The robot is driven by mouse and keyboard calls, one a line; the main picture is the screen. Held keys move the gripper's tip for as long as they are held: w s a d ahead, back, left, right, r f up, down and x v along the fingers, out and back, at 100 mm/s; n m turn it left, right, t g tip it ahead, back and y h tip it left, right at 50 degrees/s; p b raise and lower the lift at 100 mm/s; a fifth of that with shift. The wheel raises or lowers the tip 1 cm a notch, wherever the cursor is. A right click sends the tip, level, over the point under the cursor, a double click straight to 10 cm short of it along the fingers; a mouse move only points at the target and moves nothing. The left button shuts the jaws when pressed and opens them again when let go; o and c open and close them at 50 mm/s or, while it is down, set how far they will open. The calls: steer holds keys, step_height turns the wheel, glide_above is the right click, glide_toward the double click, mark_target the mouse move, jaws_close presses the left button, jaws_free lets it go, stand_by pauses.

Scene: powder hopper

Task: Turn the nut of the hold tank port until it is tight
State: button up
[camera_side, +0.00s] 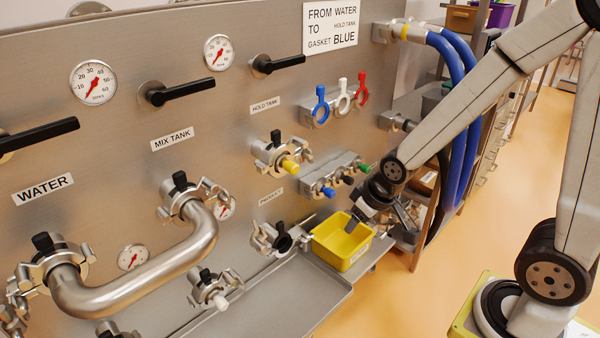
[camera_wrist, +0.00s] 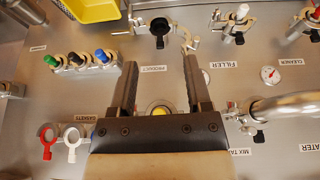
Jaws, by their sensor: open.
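The hold tank port (camera_side: 268,153) is on the steel panel under its HOLD TANK label, with a metal clamp, a black nut (camera_side: 276,138) and a yellow-tipped plug (camera_side: 291,166). In the wrist view, a yellow round part (camera_wrist: 160,110) shows between my fingers, apparently that plug; my gripper hides most of the port and its nut there. My gripper (camera_side: 354,219) is open and empty, over the yellow bin in the side view and away from the port. In the wrist view its two fingers (camera_wrist: 160,62) stand wide apart.
A bent steel pipe (camera_side: 200,246) joins the WATER and MIX TANK ports. The product port (camera_side: 280,241) has an open clamp. Gaskets (camera_side: 342,98) hang on pegs, and capped plugs (camera_side: 345,178) sit on a rack. The yellow bin (camera_side: 355,258) stands beside a tray (camera_side: 285,300).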

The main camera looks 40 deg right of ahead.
steer(key=w+d+t, duration=0.4)
steer(key=w+t, duration=0.1)
steer(key=w, duration=0.3)
steer(key=n+t, duration=0.2)
steer(key=t, duration=0.7)
glide_toward(312, 154)
steer(key=shift+w+d, duration=0.15)
steer(key=shift+w, duration=1)
steer(key=shift+w, duration=0.1)
steer(key=shift+w, duration=3.85)
jaws_close()
